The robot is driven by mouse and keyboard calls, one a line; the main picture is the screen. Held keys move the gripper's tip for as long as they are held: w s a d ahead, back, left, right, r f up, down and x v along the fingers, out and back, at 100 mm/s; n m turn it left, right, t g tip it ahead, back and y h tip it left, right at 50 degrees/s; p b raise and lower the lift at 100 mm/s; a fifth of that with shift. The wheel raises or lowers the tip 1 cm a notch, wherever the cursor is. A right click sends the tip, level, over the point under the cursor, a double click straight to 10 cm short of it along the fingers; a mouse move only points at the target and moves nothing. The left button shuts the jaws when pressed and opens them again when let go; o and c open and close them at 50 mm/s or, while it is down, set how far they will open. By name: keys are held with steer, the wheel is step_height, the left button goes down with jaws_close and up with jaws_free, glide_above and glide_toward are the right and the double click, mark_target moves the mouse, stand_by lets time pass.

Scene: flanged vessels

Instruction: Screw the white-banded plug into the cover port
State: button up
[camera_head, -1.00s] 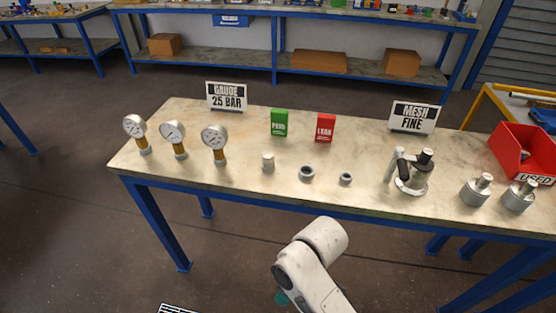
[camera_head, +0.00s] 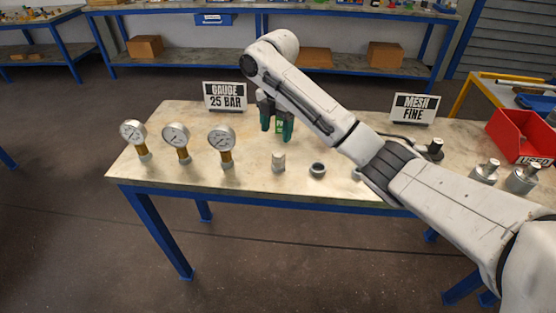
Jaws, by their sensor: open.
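A small pale grey cylinder (camera_head: 278,161) stands upright on the table; it may be the plug, but its band is too small to make out. My gripper (camera_head: 277,133) points down above and behind it, open, with nothing seen held. The vessel with a black knob (camera_head: 435,149) stands at the table's right, mostly hidden by my arm. I cannot make out its cover port.
Three dial gauges (camera_head: 176,138) stand at the left. A dark-holed ring (camera_head: 317,170) lies right of the cylinder. Two metal canisters (camera_head: 485,172) and a red bin (camera_head: 523,136) are at the right. Signs reading GAUGE 25 BAR (camera_head: 225,96) and MESH FINE (camera_head: 414,108) stand behind.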

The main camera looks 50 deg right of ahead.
steer(key=shift+s+d, duration=0.1)
steer(key=shift+d, duration=0.35)
glide_above(278, 153)
steer(key=f, duration=0.4)
steer(key=shift+d+f, duration=0.15)
steer(key=shift+d, duration=0.25)
steer(key=shift+a+f+p, duration=0.15)
steer(key=shift+f+p, duration=0.05)
steer(key=shift+f, duration=1.3)
steer(key=shift+a+f+p, duration=0.15)
steer(key=shift+f+p, duration=0.05)
steer(key=shift+f, duration=1.3)
steer(key=c, duration=1.2)
steer(key=shift+r, duration=0.1)
